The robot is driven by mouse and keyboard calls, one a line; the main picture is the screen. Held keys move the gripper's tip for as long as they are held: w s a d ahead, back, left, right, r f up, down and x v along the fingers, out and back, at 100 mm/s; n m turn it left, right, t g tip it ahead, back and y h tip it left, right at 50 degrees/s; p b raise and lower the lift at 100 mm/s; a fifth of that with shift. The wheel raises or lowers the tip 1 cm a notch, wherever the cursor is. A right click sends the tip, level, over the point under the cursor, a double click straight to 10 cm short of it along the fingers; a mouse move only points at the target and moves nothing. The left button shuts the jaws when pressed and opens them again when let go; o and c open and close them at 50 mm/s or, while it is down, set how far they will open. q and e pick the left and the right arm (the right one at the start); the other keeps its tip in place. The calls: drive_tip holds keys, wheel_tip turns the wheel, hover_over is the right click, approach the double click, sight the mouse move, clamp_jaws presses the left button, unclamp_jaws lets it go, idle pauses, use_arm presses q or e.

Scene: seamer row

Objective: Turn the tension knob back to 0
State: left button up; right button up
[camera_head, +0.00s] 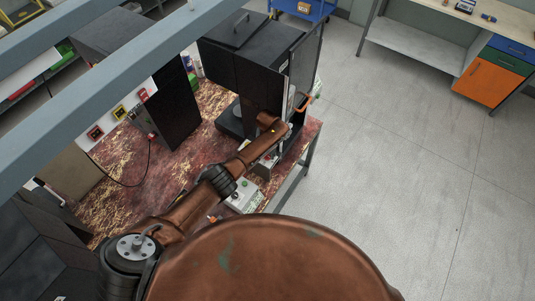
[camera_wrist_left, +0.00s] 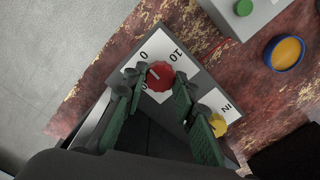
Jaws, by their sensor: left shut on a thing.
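The red tension knob (camera_wrist_left: 160,76) shows in the left wrist view, on a white dial plate (camera_wrist_left: 158,47) with printed figures, among them a 10 and a 0. A pale mark shows on the knob's left side; its exact reading is hard to tell. My left gripper (camera_wrist_left: 155,82) has its green-padded fingers on either side of the knob and is shut on it. In the head view my copper left arm reaches up and right to the dark machine (camera_head: 262,75); the knob cannot be made out there. My right gripper is not in view.
A yellow button (camera_wrist_left: 218,125) sits beside the dial near a label reading IN. A grey box with a green button (camera_wrist_left: 243,8) and a blue-rimmed yellow bowl (camera_wrist_left: 285,53) are at upper right. The red-stained bench (camera_head: 205,110) bears dark cabinets; open floor (camera_head: 400,150) lies right.

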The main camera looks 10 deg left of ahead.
sight(268, 156)
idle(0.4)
use_arm(q)
drive_tip(key=o, duration=1.1)
drive_tip(key=shift+r, duration=0.1)
wheel_tip(268, 156, up, 12)
drive_tip(key=shift+f, duration=0.1)
drive_tip(key=shift+d, duration=0.1)
